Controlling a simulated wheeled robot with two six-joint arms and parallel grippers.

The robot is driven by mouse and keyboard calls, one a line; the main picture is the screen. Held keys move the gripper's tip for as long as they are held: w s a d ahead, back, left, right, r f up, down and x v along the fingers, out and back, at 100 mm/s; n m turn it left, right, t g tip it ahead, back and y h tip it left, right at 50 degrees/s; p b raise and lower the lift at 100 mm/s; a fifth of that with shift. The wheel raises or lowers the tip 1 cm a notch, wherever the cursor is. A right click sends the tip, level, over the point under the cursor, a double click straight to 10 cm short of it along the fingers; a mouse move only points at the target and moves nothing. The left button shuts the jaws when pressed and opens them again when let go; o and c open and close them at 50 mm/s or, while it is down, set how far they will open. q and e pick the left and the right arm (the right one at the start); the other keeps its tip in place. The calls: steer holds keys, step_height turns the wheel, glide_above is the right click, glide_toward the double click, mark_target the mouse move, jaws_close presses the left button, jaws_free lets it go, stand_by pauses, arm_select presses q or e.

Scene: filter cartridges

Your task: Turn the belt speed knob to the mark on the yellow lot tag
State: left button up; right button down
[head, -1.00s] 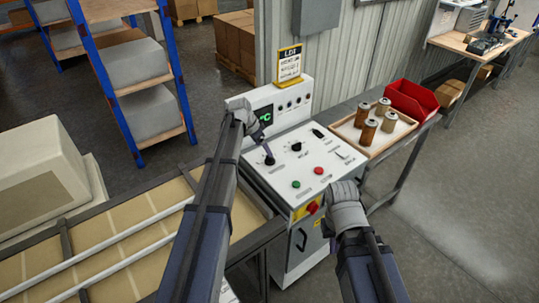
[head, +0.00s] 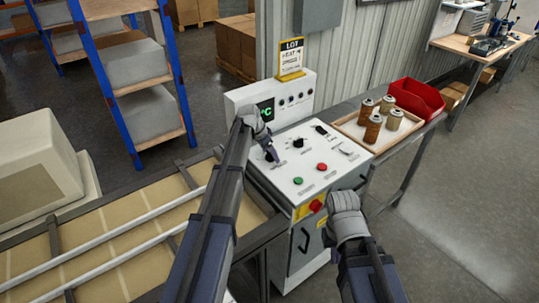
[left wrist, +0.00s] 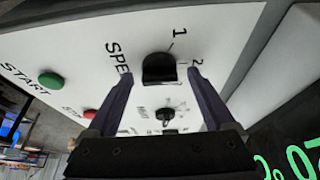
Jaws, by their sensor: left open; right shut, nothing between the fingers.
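The black belt speed knob (left wrist: 159,68) sits on the white panel beside the partly hidden word "SPEED" and marks 1 and 2. I cannot clearly tell where it points. My left gripper (left wrist: 159,75) is open, with one fingertip on each side of the knob; contact is not clear. In the head view my left gripper (head: 270,152) is low over the panel and mostly hides the knob. The yellow lot tag (head: 291,60) stands atop the console; its smaller print is too blurred to read surely. My right gripper (head: 345,198) is shut and empty in front of the console.
The panel carries another black knob (head: 298,143), a green button (head: 298,181) and a red button (head: 321,167). A red emergency button (head: 316,206) is on the front. A tray (head: 352,131) with several cartridges and a red bin (head: 416,98) stand to the right.

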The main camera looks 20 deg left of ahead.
arm_select(q)
steer(key=shift+c, duration=0.3)
steer(key=c, duration=1.3)
steer(key=n+y, duration=0.1)
steer(key=n, duration=0.2)
steer(key=n+t+y, duration=0.1)
steer(key=n, duration=0.1)
steer(key=shift+s+d+n, duration=0.1)
steer(key=shift+d+n, duration=0.1)
steer(key=shift+n, duration=0.2)
steer(key=n+y, duration=0.1)
steer(key=n, duration=0.2)
steer(key=n+y, duration=0.1)
steer(key=n, duration=0.2)
steer(key=shift+d+y, duration=0.1)
steer(key=shift+y, duration=0.2)
steer(key=o, duration=1.4)
steer(key=shift+c, duration=0.2)
